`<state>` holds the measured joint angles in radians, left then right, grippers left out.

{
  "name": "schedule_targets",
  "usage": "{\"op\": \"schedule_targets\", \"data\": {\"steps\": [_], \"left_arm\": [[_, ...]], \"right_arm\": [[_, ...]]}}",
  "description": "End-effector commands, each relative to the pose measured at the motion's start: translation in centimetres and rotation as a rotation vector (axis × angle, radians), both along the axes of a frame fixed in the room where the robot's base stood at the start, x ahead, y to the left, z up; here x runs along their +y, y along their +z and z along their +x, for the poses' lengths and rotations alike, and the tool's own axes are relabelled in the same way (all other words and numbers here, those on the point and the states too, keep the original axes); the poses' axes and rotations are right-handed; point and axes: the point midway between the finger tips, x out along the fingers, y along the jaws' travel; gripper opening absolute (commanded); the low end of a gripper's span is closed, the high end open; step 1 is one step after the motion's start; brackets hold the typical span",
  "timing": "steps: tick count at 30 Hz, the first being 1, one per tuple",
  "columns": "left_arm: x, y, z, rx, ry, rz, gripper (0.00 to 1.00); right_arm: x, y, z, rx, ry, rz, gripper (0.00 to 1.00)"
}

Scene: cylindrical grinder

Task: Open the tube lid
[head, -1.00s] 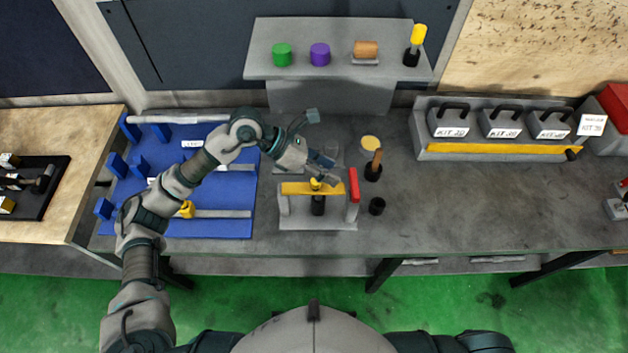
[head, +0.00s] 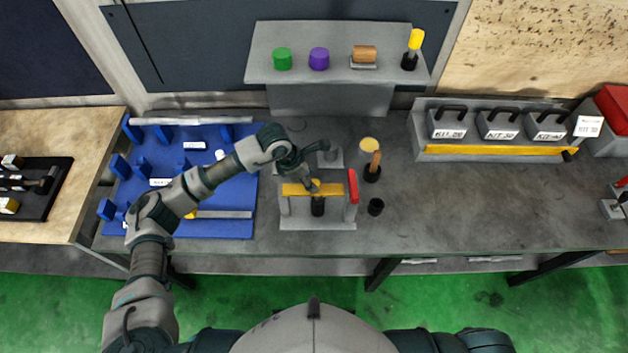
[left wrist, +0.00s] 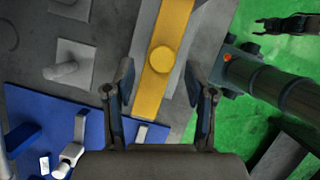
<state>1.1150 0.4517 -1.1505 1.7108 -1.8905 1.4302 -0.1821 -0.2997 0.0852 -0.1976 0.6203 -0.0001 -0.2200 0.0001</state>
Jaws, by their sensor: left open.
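In the left wrist view the lid (left wrist: 162,59) shows as a yellow disc on the yellow bar. My left gripper (head: 309,184) is pointed down at the lid from above. In the left wrist view its open fingers (left wrist: 160,75) stand either side of the bar, with the lid between and slightly beyond the tips. I see no contact. A dark gripper (left wrist: 285,25), likely my right, shows small at the top right of that view; its jaws are unclear.
A red handle (head: 352,187) stands at the fixture's right end. A blue board (head: 235,185) lies left.

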Motion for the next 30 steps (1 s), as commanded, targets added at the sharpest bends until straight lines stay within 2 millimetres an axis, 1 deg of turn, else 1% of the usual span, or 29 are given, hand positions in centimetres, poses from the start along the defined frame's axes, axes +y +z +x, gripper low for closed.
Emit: {"op": "schedule_targets", "data": {"steps": [3,7,11,17,18,20,21,23,24,30], "left_arm": [[-0.8,-1.7,0.1,0.002,-0.001,0.0,0.55],[-1.3,-2.8,0.3,0.001,-0.001,0.0,0.55],[-1.3,-3.3,0.3,0.0,0.0,0.0,0.55],[-1.3,-3.3,0.3,0.0,0.0,0.0,0.55],[-1.3,-3.3,0.3,0.0,0.0,0.0,0.5],[-1.3,-3.3,0.4,0.0,0.0,-0.001,0.35],[-1.3,-3.3,0.4,0.0,0.0,-0.001,0.25],[-1.3,-3.3,0.4,0.0,0.0,-0.001,0.1],[-1.3,-3.3,0.4,0.0,0.0,-0.001,0.0],[-1.3,-3.3,0.4,-0.001,0.0,0.0,0.0]], "right_arm": [[0.9,0.4,0.0,0.0,-0.002,0.01,0.48],[1.4,0.5,-0.1,0.001,-0.002,0.017,0.48],[1.2,0.5,-0.1,0.001,0.0,0.014,0.48],[0.5,0.5,-0.1,0.001,0.002,0.006,0.48],[0.4,0.5,-0.1,0.001,0.002,0.005,0.48],[0.3,0.5,-0.1,0.001,0.002,0.004,0.48],[0.3,0.5,-0.1,0.001,0.002,0.003,0.48],[0.2,0.5,-0.1,0.001,0.002,0.003,0.48],[0.2,0.5,-0.1,0.002,0.002,0.003,0.48],[0.2,0.5,-0.1,0.001,0.001,0.003,0.48]]}}
